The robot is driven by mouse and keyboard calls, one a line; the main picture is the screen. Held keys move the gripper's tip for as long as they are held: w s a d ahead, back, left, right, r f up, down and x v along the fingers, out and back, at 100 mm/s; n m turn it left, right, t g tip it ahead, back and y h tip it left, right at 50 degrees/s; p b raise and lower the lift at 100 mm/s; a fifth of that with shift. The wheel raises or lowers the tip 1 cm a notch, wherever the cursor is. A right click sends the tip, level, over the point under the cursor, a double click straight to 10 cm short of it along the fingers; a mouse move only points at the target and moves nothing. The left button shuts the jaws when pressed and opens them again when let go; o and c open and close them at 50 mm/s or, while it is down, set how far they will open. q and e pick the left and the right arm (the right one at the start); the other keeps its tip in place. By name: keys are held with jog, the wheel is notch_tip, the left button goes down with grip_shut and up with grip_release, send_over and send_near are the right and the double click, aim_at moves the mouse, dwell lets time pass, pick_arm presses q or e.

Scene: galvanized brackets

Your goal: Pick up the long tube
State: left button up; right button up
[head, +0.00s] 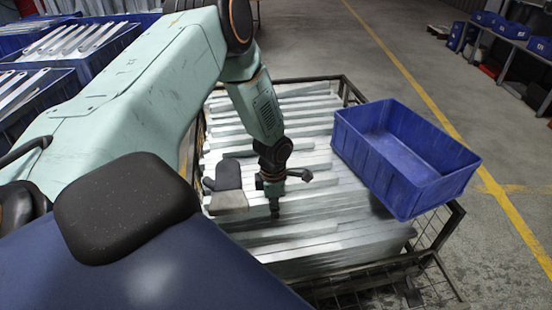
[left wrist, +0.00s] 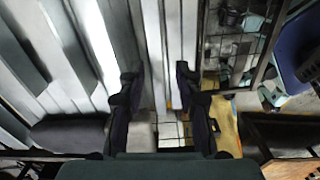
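Long galvanized metal pieces (head: 290,150) lie side by side in a stack in a wire-sided cage (head: 345,92); I cannot tell which one is the long tube. My left gripper (head: 274,212) points down at the stack, near its front half. In the left wrist view, its two dark fingers (left wrist: 157,76) stand apart over long grey pieces (left wrist: 152,35), with the ends of some pieces between them. I cannot tell whether the fingers touch any piece. My right gripper is not in view.
A blue crate (head: 385,160) sits tilted on the right of the stack, near my left gripper. Blue bins with metal strips (head: 75,45) stand at the far left.

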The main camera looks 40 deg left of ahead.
pick_arm(q)
jog(key=b, duration=0.4)
send_over(272, 232)
jog(key=shift+n, duration=0.4)
notch_tip(272, 232, down, 6)
jog(key=shift+d+f+b, duration=0.1)
jog(key=shift+f+b, duration=0.45)
jog(key=shift+b, duration=0.1)
notch_tip(272, 232, down, 5)
jog(key=b, duration=0.3)
jog(key=shift+b, duration=0.4)
jog(key=shift+r, duration=0.1)
jog(key=shift+c, duration=0.3)
grip_shut()
